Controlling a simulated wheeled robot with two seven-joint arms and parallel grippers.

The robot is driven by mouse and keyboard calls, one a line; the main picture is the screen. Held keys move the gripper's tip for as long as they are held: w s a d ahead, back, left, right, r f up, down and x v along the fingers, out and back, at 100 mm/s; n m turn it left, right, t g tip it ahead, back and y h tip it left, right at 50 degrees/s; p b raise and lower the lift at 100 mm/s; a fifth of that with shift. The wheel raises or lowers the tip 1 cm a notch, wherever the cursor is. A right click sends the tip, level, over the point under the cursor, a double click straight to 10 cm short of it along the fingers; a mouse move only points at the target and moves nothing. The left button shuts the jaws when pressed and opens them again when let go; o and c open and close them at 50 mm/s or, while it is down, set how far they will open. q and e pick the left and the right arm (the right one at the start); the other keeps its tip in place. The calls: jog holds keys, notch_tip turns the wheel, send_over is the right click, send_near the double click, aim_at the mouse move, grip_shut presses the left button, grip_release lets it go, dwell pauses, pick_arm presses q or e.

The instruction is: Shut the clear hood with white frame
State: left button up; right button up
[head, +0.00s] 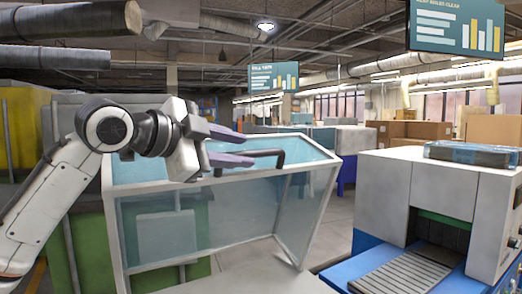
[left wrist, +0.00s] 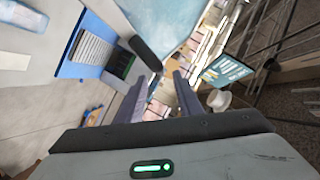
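The clear hood (head: 250,215) with its white frame stands in the middle of the head view, its box shape tilted, with bluish see-through panels. A dark bar handle (head: 270,153) sits at its upper edge. My left gripper (head: 247,149) is open and empty beside the handle, its two purple-grey fingers apart. In the left wrist view the handle (left wrist: 146,54) lies just beyond and left of the open fingertips (left wrist: 161,78), not between them. The hood's pale blue panel (left wrist: 168,35) shows behind it. Whether a finger touches the handle I cannot tell. My right gripper is out of view.
A white and blue machine (head: 415,190) with a grey ribbed conveyor (head: 405,272) stands at the right. A green cabinet (head: 90,245) is behind the hood at the left. Hanging signs (head: 273,77) and cardboard boxes (head: 410,130) are farther back. Open floor (head: 342,222) shows between hood and machine.

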aim_at(254, 152)
pick_arm(q)
jog(key=p+x, duration=0.1)
jog(key=x, duration=0.5)
jog(key=shift+w+d+f, duration=0.2)
jog(key=shift+w+d, duration=0.25)
jog(key=shift+w, duration=0.05)
grip_shut()
